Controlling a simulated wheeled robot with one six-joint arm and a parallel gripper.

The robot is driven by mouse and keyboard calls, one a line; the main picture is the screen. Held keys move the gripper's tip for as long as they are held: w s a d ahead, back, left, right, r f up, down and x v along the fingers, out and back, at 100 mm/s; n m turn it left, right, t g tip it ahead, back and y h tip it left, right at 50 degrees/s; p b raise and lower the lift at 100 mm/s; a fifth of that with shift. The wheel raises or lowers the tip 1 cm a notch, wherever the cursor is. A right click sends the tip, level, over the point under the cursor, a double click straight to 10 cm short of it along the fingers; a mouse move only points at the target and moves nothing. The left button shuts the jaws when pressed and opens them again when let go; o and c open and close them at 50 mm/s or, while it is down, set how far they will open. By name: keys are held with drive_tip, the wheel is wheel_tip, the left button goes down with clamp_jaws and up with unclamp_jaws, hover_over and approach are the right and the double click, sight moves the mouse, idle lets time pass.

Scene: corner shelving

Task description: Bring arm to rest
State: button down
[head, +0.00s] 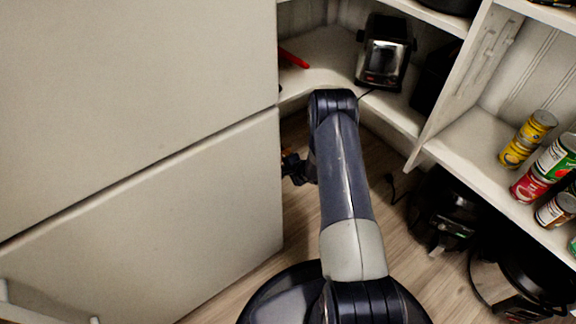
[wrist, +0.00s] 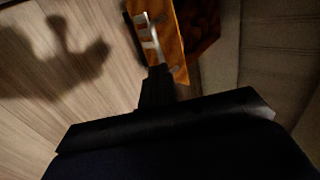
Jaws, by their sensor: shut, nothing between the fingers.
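My arm reaches forward in the head view and bends down at its far end. My gripper (head: 293,168) shows there as a small dark shape beside the edge of the pale cabinet door, partly hidden by the arm. In the wrist view my gripper (wrist: 155,86) is a dark narrow shape pointing up the picture, shut and with nothing held. Just beyond it is an orange object (wrist: 175,50) with pale metal-like parts; I cannot tell what it is or whether the gripper touches it.
Large pale cabinet doors (head: 140,110) fill the left. A toaster (head: 384,55) and a red item (head: 293,58) sit on the corner shelf (head: 325,72). Cans (head: 528,138) stand on the right shelf. Black appliances (head: 445,212) are below it. Some wooden floor (head: 300,215) is clear.

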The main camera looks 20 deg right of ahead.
drive_tip(key=shift+s+d+r, duration=0.15)
drive_tip(key=shift+s+r, duration=0.2)
drive_tip(key=shift+s, duration=0.1)
drive_tip(key=b+x, duration=0.1)
drive_tip(key=x, duration=0.3)
drive_tip(key=w+r+b+x, duration=0.1)
drive_tip(key=b+x, duration=0.1)
drive_tip(key=x, duration=0.2)
drive_tip(key=b+x, duration=0.1)
drive_tip(key=x, duration=0.3)
drive_tip(key=shift+w+a+r+b, duration=0.15)
drive_tip(key=shift+w+a+b, duration=0.15)
drive_tip(key=shift+w+b, duration=0.1)
drive_tip(key=shift+w+a+r, duration=0.1)
drive_tip(key=shift+w+a, duration=0.05)
drive_tip(key=shift+w, duration=0.25)
